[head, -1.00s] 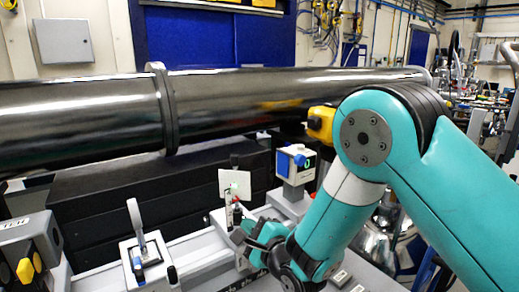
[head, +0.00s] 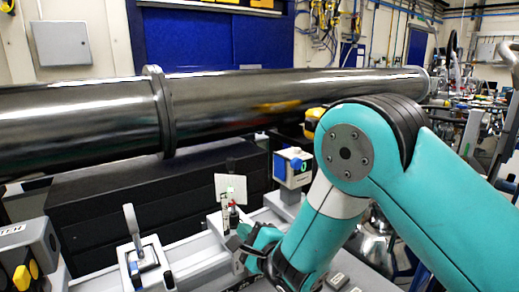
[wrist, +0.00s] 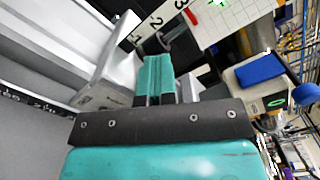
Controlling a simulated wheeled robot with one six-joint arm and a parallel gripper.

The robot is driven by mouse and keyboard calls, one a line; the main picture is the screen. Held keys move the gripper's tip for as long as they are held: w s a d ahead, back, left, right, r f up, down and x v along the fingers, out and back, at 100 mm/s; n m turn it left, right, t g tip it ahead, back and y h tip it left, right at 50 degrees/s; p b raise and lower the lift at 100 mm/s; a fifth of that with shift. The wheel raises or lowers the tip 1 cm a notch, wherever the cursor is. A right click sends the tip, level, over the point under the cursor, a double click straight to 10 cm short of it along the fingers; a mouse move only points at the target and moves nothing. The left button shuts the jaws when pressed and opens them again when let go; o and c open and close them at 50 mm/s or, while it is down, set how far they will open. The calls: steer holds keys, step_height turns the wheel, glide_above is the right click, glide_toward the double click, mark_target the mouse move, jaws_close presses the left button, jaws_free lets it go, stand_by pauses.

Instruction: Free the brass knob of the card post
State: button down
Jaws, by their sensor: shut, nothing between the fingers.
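The card post (head: 225,222) stands on the pale rail, with a white card (head: 229,185) at its top and a small red and dark part below the card. In the wrist view the gridded card (wrist: 232,18) with a green cross is at the upper right, beside a numbered scale (wrist: 153,22). I cannot make out the brass knob; a small dark curved part (wrist: 181,40) shows just beyond my fingertips. My gripper (head: 238,245) is low in front of the post, and its teal fingers (wrist: 157,62) are together and empty. Whether they touch the post is unclear.
A blue-and-white box with a green display (head: 293,167) stands right of the post. A lever mount (head: 145,262) stands to the left on the rail, with a yellow-knobbed unit (head: 28,262) farther left. The long dark pipe (head: 270,100) runs behind.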

steer(key=shift+a+f+p, duration=0.1)
steer(key=shift+f+p, duration=0.3)
steer(key=shift+f, duration=0.3)
steer(key=shift+a+f, duration=0.15)
steer(key=shift+f, duration=0.1)
stand_by(0.3)
